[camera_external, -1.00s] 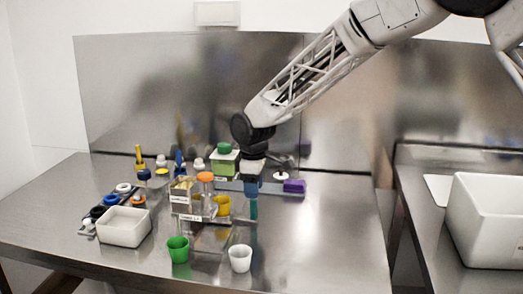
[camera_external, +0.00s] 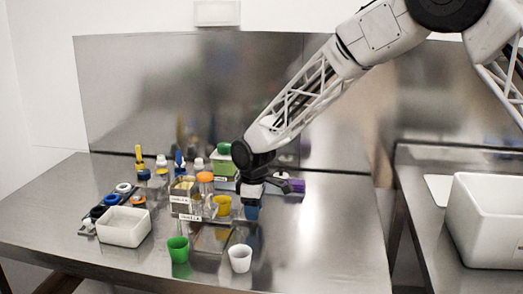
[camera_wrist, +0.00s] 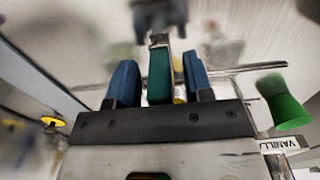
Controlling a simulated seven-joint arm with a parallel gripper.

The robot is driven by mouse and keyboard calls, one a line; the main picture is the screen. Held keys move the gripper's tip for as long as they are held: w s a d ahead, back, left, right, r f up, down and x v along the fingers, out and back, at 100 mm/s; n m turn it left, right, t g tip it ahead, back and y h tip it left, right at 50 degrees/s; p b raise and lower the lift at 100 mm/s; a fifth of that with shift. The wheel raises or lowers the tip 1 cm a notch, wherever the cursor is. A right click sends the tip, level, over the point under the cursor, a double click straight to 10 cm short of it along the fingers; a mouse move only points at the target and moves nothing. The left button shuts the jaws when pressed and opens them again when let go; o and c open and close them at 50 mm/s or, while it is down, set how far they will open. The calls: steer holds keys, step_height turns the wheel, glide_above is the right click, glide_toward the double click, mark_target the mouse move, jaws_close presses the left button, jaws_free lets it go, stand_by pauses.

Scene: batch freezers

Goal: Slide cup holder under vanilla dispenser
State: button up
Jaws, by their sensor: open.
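My gripper (camera_external: 251,208) is open, its two blue fingers low over the table, just right of the yellow cup (camera_external: 222,205). In the wrist view, my gripper (camera_wrist: 159,80) has its blue fingers on either side of an upright teal handle (camera_wrist: 158,75), with gaps between. In the outside view the fingers hide the handle. The dispenser (camera_external: 182,187) stands left of my gripper, with a light label on it. A second label (camera_external: 190,218) sits lower at the front; in the wrist view, a label (camera_wrist: 283,143) partly reads VANILLA. The cup holder's outline is unclear.
A green cup (camera_external: 178,249) and a white cup (camera_external: 240,258) stand in front. A white tub (camera_external: 123,228) is at left beside several coloured lids. A purple block (camera_external: 297,187) lies behind right.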

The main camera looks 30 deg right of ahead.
steer(key=shift+c, duration=0.5)
jaws_close()
steer(key=s+a, duration=0.8)
steer(key=shift+s+a, duration=0.25)
steer(key=shift+o, duration=0.5)
jaws_free()
steer(key=shift+r, duration=0.15)
step_height(320, 180, up, 8)
steer(key=shift+f, duration=0.25)
